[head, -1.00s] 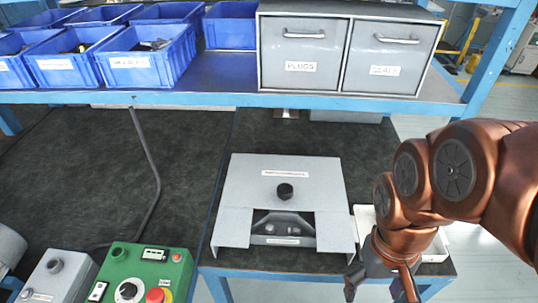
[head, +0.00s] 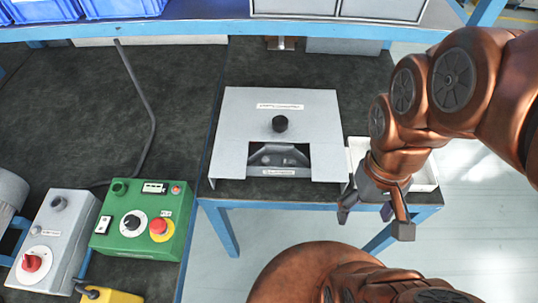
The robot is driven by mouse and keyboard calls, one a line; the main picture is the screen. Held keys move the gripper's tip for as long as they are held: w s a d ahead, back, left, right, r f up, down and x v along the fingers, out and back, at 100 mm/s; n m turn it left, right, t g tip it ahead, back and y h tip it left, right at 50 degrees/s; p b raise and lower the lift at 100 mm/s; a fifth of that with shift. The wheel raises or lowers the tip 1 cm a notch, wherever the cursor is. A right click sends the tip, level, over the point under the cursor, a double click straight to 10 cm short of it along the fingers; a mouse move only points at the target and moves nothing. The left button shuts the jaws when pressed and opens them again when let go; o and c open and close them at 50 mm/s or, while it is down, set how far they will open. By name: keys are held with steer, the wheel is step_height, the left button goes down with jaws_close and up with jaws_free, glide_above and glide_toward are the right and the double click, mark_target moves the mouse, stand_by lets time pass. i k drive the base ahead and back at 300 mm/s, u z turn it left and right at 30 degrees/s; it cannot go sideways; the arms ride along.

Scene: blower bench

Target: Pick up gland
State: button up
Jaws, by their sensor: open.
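I cannot tell for sure which thing is the gland. A short black round piece (head: 280,124) stands upright on the grey sheet-metal fixture (head: 240,110). A dark round fitting (head: 119,187) sits on top of the green control box (head: 128,233), and another (head: 58,203) on the grey switch box. My gripper (head: 374,222) is open and points down at the front right of the bench, to the right of the fixture. It is apart from all of these pieces. A white tray (head: 425,174) is partly hidden behind my gripper and wrist.
The fixture has a dark recess (head: 279,158) at its front. The green box carries a red button (head: 159,227). A yellow box (head: 112,297) is at the bottom left. A shelf with blue bins (head: 120,8) overhangs the back. The dark mat (head: 80,110) at left is mostly clear.

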mark_target(291, 163)
steer(key=z, duration=0.45)
steer(key=k, duration=1.05)
steer(key=u, duration=1.55)
steer(key=i, duration=0.5)
